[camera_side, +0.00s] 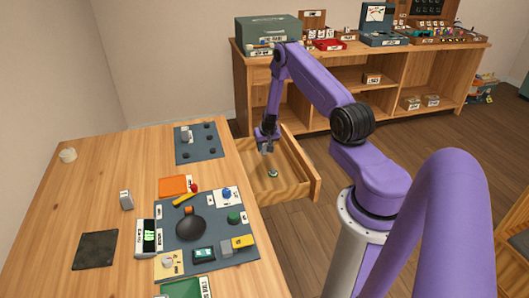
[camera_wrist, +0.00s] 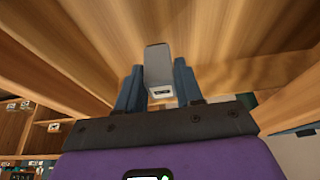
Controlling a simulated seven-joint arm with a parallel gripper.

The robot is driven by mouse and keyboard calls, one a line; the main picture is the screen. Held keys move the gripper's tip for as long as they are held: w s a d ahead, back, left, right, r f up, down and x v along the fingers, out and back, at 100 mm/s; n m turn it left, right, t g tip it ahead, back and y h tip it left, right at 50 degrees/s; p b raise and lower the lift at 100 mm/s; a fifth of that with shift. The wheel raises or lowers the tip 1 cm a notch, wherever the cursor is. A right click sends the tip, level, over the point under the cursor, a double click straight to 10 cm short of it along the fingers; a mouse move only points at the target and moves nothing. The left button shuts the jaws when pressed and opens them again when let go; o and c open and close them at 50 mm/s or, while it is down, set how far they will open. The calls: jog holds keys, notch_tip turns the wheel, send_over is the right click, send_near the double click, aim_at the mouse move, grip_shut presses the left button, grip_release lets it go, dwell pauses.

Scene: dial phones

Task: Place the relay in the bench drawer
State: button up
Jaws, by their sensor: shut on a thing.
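My gripper (camera_side: 266,146) is shut on a small grey block, which I take to be the relay. The block shows clearly between the two blue-grey fingers of my gripper (camera_wrist: 158,82) in the wrist view, as the grey relay (camera_wrist: 158,60) with a small dark mark on its end. The bench drawer (camera_side: 296,194) is pulled open at the right side of the wooden bench. My gripper is over the inside of the drawer, toward its far end. I cannot tell whether the block touches the drawer floor.
A small green-and-white item (camera_side: 273,173) lies in the drawer. The wooden bench (camera_side: 100,165) carries a dark mat (camera_side: 220,250) with several parts, another dark mat (camera_side: 205,151), a grey block (camera_side: 126,200) and a black square (camera_side: 96,250). Shelves (camera_side: 345,85) stand behind.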

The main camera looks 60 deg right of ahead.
aim_at(265, 148)
jog(key=shift+f, duration=1.6)
jog(key=shift+f, duration=0.1)
jog(key=o, duration=1.1)
